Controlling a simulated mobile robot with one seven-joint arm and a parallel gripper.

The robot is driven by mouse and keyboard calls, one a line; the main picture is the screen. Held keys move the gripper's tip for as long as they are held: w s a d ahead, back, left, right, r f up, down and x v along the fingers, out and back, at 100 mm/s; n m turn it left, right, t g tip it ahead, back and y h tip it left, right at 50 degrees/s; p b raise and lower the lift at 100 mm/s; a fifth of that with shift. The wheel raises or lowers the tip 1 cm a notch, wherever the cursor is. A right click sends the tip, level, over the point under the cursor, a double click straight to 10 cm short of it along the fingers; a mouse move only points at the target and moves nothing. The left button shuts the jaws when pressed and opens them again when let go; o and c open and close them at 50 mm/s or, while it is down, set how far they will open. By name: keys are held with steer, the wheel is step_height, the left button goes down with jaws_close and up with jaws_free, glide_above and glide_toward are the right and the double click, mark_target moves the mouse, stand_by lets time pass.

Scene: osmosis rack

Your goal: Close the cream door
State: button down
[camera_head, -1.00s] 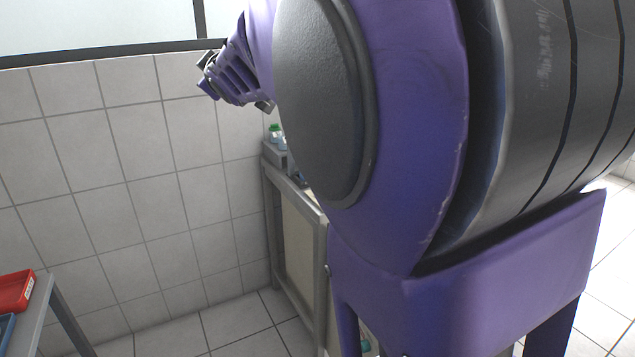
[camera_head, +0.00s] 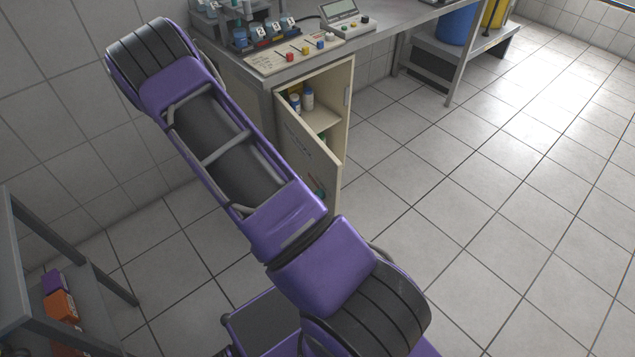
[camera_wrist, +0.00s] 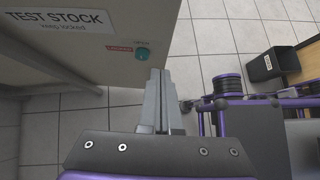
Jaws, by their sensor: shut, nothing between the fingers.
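The cream door (camera_head: 308,150) stands open at an angle on the cabinet under the bench in the head view. It also shows in the wrist view (camera_wrist: 83,70), bearing a "TEST STOCK keep locked" label (camera_wrist: 68,17), a small red-lettered sticker and a teal round knob (camera_wrist: 142,54). My gripper (camera_wrist: 159,74) is shut and empty, its fingertips just below the knob in the picture, near the door's edge. I cannot tell whether they touch the door. In the head view my gripper is out of sight.
The cabinet interior (camera_head: 322,118) holds bottles on a shelf. A grey rack (camera_head: 15,270) stands at left. A black bin (camera_wrist: 271,65) shows in the wrist view. Tiled floor at right is clear.

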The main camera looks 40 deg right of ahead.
glide_toward(331, 187)
step_height(331, 187, down, 4)
steer(key=shift+s+d+f, duration=0.1)
steer(key=shift+d, duration=0.9)
steer(key=shift+s+d, duration=0.15)
steer(key=shift+d, duration=0.9)
